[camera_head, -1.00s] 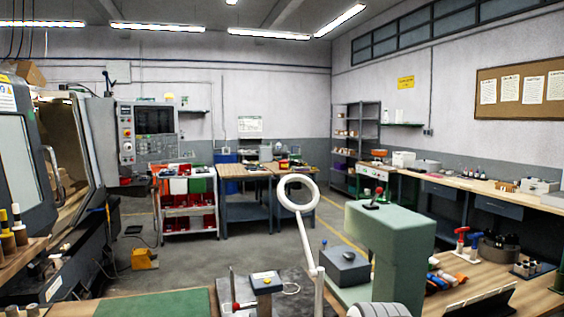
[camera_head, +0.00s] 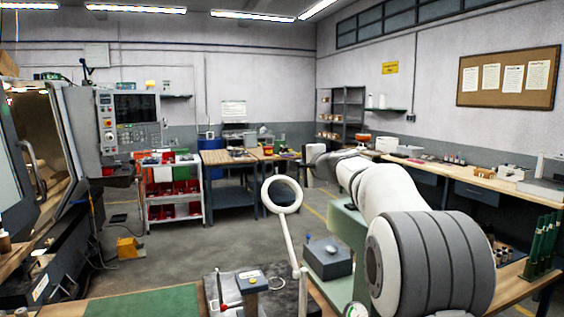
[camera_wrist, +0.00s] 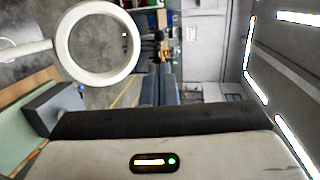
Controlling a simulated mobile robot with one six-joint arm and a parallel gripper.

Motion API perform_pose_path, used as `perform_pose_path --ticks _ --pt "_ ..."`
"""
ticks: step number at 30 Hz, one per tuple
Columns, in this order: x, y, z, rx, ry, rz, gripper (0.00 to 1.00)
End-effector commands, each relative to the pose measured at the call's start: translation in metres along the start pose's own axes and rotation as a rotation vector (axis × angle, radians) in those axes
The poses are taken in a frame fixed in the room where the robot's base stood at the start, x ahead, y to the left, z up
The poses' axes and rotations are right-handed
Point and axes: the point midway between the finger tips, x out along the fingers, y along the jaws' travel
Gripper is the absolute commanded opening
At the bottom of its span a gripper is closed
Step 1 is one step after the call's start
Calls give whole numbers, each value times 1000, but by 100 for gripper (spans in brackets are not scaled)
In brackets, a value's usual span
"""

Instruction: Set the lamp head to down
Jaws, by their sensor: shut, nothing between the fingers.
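The lamp is white, with a ring-shaped head (camera_head: 282,210) on a thin pale arm (camera_head: 291,245). The ring stands upright, its open middle facing my body camera. In the wrist view the ring (camera_wrist: 133,42) is large at upper left, with its arm running off the left edge. My arm reaches in from the right, and my gripper (camera_head: 314,153) appears at its far end, above and right of the ring in the head view. It is shut and empty, apart from the ring in the picture.
A green machine column (camera_head: 340,222) and a grey box (camera_head: 328,257) stand right of the lamp, partly behind my arm. A green mat (camera_head: 150,302) lies at the front left. A red-binned cart (camera_head: 172,195) is farther back. Open floor lies between.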

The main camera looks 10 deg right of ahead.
Motion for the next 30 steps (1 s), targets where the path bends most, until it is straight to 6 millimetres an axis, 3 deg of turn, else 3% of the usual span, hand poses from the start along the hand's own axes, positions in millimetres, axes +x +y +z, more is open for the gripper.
perform_pose_path --ticks 6,15,21,30 --pt "47 -4 2 1 -4 4 0" --pt "96 -3 3 -1 -5 3 0" --pt "109 -2 2 -1 -3 1 0" --pt "112 0 3 -2 -4 1 0"
